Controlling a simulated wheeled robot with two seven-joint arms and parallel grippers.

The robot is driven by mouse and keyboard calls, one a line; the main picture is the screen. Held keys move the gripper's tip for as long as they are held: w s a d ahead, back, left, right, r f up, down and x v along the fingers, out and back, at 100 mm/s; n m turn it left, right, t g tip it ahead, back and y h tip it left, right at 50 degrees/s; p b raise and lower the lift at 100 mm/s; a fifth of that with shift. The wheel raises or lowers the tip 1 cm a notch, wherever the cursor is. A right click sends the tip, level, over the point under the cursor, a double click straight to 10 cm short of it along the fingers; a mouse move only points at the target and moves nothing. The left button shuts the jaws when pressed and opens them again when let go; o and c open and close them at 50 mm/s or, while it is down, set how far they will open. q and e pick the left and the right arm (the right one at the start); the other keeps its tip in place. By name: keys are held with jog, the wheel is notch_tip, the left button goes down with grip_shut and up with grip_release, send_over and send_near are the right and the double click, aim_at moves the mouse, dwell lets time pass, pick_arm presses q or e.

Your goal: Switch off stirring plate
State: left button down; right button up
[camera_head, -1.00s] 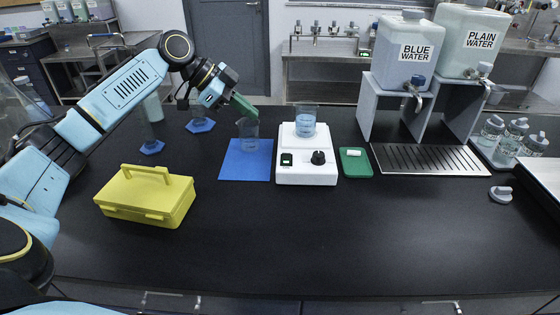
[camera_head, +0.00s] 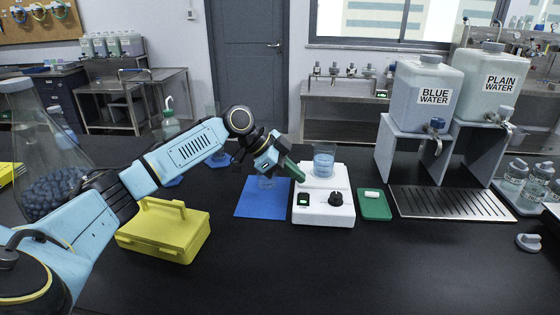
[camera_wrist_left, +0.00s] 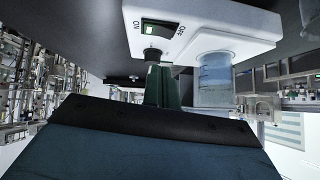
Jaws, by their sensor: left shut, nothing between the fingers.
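The white stirring plate (camera_head: 322,209) stands on the black bench. Its front has a small lit green switch (camera_head: 304,200) on the left and a black knob (camera_head: 336,199) on the right. A beaker of blue liquid (camera_head: 323,160) stands on its top. My left gripper (camera_head: 298,173), with green fingers, is shut and empty at the plate's left edge. In the left wrist view the shut fingers (camera_wrist_left: 162,88) point toward the plate, with the black knob (camera_wrist_left: 152,55) just beyond their tips; contact cannot be told. The green switch (camera_wrist_left: 158,29) also shows there. My right gripper is not in view.
A yellow case (camera_head: 165,235) stands front left. Water tanks (camera_head: 425,92) stand right. The front bench is clear.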

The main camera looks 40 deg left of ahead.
aim_at(305, 196)
pick_arm(q)
jog(key=f, duration=0.2)
jog(key=shift+w+f, duration=0.2)
jog(key=shift+f, duration=0.2)
jog(key=shift+w+f, duration=0.1)
jog(key=shift+f, duration=0.65)
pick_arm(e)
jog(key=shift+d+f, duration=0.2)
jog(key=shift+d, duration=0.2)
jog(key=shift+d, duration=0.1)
pick_arm(q)
jog(key=shift+a+f, duration=0.1)
jog(key=shift+f, duration=0.15)
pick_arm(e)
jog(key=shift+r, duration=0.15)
